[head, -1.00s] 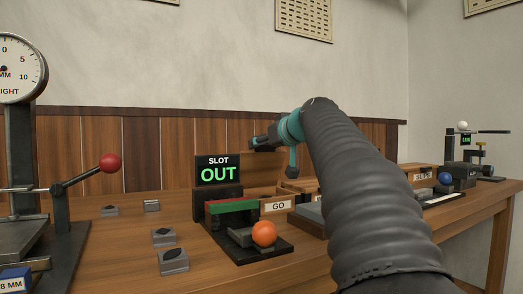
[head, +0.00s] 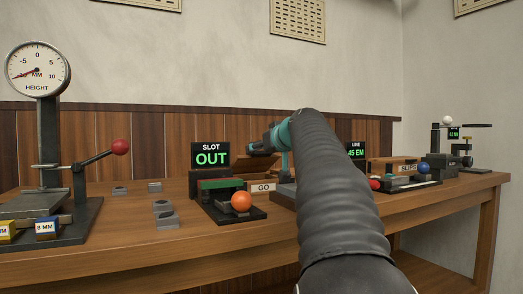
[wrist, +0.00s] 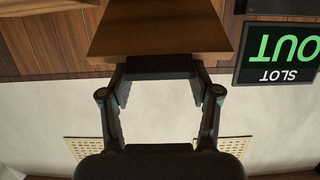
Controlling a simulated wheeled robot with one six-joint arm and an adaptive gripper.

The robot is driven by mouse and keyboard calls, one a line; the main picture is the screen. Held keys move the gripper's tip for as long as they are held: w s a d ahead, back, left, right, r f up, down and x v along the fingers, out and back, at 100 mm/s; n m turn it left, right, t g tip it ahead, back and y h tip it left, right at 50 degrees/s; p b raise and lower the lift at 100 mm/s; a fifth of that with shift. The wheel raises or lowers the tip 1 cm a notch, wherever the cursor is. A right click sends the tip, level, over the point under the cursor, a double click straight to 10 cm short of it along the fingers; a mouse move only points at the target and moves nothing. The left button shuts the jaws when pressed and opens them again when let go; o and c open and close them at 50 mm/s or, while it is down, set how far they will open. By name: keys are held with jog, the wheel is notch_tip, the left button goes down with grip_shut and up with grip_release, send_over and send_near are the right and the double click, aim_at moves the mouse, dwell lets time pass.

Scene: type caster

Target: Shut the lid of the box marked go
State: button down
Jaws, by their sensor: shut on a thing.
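The box marked GO (head: 263,187) stands on the bench just right of the SLOT display, its label facing me. My arm hides much of it. My gripper (head: 257,148) is above the box. In the wrist view, which is upside down, my gripper (wrist: 160,70) has its fingers on either side of a dark bar (wrist: 150,65). The bar lies along the edge of a wooden panel (wrist: 160,32), which looks like the box's lid, raised. The hinge side is hidden.
The SLOT display (head: 211,157) reads OUT, with an orange ball (head: 241,201) in front. A height gauge (head: 38,70) with a red-knobbed lever (head: 120,147) stands left. Another box (head: 393,165) and a blue ball (head: 424,167) are right. Bare bench shows at front left.

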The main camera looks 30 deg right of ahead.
jog(key=shift+c, duration=1.2)
grip_release()
jog(key=shift+a, duration=0.1)
jog(key=shift+s, duration=0.1)
jog(key=shift+s+r, duration=0.15)
jog(key=shift+s, duration=0.05)
jog(key=d+v, duration=0.1)
jog(key=v, duration=1)
jog(key=shift+s+a, duration=0.2)
jog(key=shift+a, duration=0.2)
